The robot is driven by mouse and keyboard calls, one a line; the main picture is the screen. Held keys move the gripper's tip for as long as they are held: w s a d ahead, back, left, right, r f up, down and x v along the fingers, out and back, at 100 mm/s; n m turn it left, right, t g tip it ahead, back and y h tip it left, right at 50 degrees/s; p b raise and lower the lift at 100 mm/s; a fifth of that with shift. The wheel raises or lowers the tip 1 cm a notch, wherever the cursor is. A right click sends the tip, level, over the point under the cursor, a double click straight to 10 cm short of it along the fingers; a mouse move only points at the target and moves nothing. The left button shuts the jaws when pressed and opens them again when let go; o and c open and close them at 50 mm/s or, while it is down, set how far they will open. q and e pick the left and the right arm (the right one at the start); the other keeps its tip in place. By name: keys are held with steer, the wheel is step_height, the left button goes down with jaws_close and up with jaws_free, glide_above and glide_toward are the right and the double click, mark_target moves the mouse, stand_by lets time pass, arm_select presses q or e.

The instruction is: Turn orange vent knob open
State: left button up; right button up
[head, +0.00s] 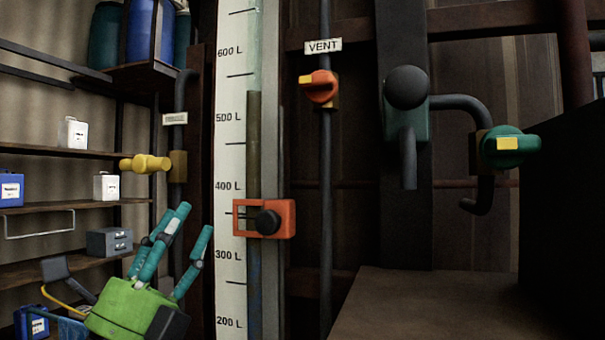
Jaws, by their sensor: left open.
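The orange vent knob (320,88) sits on a dark vertical pipe just below the white VENT label (323,46), at the upper middle of the head view. A yellow mark shows on the knob's left end. My left gripper (190,222), with a green body and teal fingers, is at the lower left. Its fingers point up and are spread open with nothing between them. It is well below and to the left of the knob, not touching it. My right gripper is not in view.
A litre scale (231,150) with an orange slider (285,219) stands between my left gripper and the vent pipe. A yellow valve handle (146,163) is above the gripper. A green knob (510,145) is at right. Shelves with containers stand at left.

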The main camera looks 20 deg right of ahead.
arm_select(q)
steer(key=s+d+r+m+g+h, duration=0.5)
steer(key=d+r+m+g+h, duration=0.15)
steer(key=m+g, duration=0.85)
steer(key=m+t+y, duration=0.5)
steer(key=m+y, duration=0.7)
steer(key=m, duration=0.4)
glide_toward(311, 76)
steer(key=x, duration=0.2)
steer(key=shift+h, duration=0.25)
steer(key=p+x, duration=0.4)
steer(key=x, duration=0.3)
steer(key=shift+f, duration=0.1)
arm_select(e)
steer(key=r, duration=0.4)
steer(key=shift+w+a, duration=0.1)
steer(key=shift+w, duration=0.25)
arm_select(q)
steer(key=shift+a, duration=0.15)
steer(key=shift+c, duration=0.4)
jaws_close()
